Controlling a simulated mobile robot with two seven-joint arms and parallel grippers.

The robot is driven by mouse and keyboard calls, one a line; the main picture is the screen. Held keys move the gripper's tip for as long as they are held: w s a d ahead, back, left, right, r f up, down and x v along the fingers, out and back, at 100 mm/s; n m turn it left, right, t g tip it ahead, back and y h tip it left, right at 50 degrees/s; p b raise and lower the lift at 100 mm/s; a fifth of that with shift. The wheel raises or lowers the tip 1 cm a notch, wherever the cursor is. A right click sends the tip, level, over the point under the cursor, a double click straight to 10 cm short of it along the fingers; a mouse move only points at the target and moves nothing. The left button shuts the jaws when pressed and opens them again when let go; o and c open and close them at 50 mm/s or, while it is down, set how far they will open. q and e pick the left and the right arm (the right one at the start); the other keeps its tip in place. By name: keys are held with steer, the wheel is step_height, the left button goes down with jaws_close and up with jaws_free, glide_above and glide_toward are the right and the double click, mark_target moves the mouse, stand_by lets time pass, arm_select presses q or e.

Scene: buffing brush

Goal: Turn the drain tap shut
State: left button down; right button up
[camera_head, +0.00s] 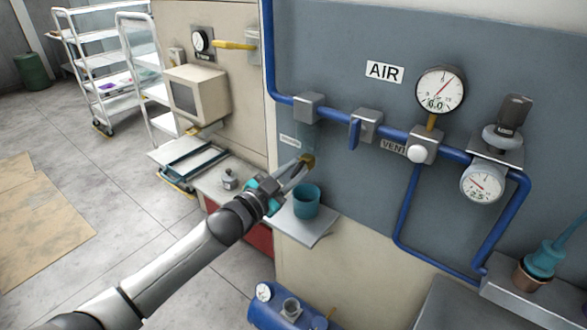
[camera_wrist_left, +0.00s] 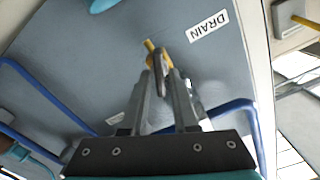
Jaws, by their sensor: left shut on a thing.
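The drain tap is a small brass-yellow fitting (camera_head: 308,160) on the grey wall panel, below the left bracket of the blue pipe. In the left wrist view its yellow part (camera_wrist_left: 149,45) shows just beyond my fingertips, beside a DRAIN label (camera_wrist_left: 208,27). My left gripper (camera_head: 303,164) reaches in from the lower left and is shut on the tap; its fingertips (camera_wrist_left: 161,68) close around a dark, narrow piece of it. The fingers partly hide the tap, so its exact handle angle is hard to tell. My right gripper is in neither view.
A teal cup (camera_head: 306,202) stands on a small shelf (camera_head: 300,231) just below the gripper. Blue pipe (camera_head: 405,215), a blue lever (camera_head: 354,134), a white vent knob (camera_head: 417,153) and gauges (camera_head: 441,90) lie to the right. A cart (camera_head: 100,70) stands at the back left.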

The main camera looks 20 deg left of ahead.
arm_select(q)
steer(key=m, duration=0.3)
steer(key=shift+d, duration=0.1)
steer(key=m, duration=0.3)
steer(key=shift+f+m, duration=0.15)
steer(key=shift+m, duration=0.15)
steer(key=m, duration=0.6)
steer(key=shift+d+f, duration=0.1)
steer(key=shift+f, duration=0.05)
steer(key=shift+m, duration=0.3)
steer(key=c, duration=0.9)
jaws_free()
steer(key=shift+s, duration=0.1)
steer(key=b+v, duration=0.1)
steer(key=v, duration=1.4)
